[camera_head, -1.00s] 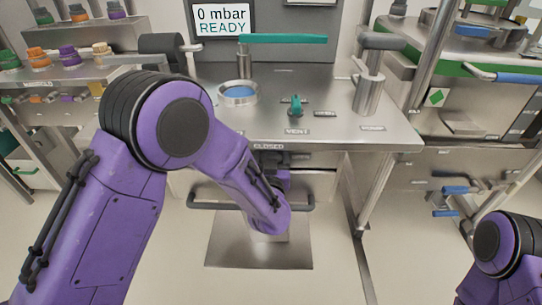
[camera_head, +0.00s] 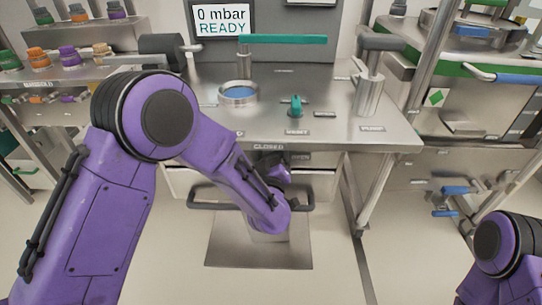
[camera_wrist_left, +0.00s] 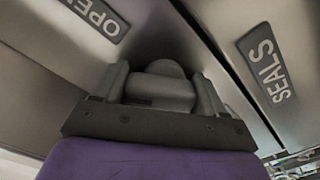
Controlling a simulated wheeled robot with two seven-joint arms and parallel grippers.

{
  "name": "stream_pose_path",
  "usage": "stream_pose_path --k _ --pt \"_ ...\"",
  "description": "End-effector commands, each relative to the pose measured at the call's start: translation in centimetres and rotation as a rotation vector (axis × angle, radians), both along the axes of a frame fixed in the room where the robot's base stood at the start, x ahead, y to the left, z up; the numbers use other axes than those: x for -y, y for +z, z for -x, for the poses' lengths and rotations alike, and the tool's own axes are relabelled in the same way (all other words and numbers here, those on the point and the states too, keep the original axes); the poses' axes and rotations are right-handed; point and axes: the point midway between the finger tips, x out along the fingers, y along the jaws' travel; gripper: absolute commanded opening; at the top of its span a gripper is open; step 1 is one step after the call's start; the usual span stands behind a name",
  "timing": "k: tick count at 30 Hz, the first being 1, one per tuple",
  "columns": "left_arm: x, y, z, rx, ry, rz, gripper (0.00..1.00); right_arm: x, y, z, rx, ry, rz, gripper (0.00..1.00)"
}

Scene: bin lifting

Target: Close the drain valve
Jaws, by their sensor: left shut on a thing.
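In the left wrist view my left gripper (camera_wrist_left: 161,92) is shut on a grey rounded part, the drain valve handle (camera_wrist_left: 160,88), with one finger on each side of it. An "OPEN" label (camera_wrist_left: 96,17) is at its upper left. In the head view my left arm reaches down in front of the bench, below the "CLOSED" label (camera_head: 268,147) on its front edge. The left gripper and the handle are hidden there by my arm and the bench edge. My right arm shows at the lower right, but its gripper is outside the view.
The steel bench (camera_head: 330,125) carries a round blue-centred port (camera_head: 238,93), a teal vent knob (camera_head: 296,104) and a teal bar (camera_head: 283,39). A screen (camera_head: 222,20) reads "0 mbar READY". A dark rail (camera_head: 200,205) is beside my forearm. A "SEALS" label (camera_wrist_left: 266,63) is near the gripper.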

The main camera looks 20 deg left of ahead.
Motion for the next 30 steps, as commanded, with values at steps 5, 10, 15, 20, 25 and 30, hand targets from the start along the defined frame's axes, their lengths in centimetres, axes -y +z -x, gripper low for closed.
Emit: stream_pose_path --k 5,10,15,20,25,30 --pt "0.0 -0.2 0.1 0.042 -0.002 0.160 0.40 0.0 -0.2 0.0 0.000 0.000 0.000 0.53" --pt "0.0 -0.1 0.1 0.087 -0.003 0.315 0.40 0.0 -0.5 0.0 0.000 0.000 0.000 0.53" --pt "0.0 -0.1 0.1 0.131 -0.003 0.470 0.40 0.0 -0.9 0.0 0.000 0.000 0.000 0.53" --pt "-0.1 -0.1 0.1 0.172 -0.003 0.610 0.40 0.0 -1.3 0.0 0.000 0.000 0.000 0.53" --pt "-0.1 -0.1 0.1 0.210 -0.003 0.740 0.40 0.0 -1.8 0.0 0.000 0.000 0.000 0.53" --pt "-0.1 -0.1 0.1 0.237 -0.004 0.841 0.40 0.0 -2.2 0.0 0.000 0.000 0.000 0.53"
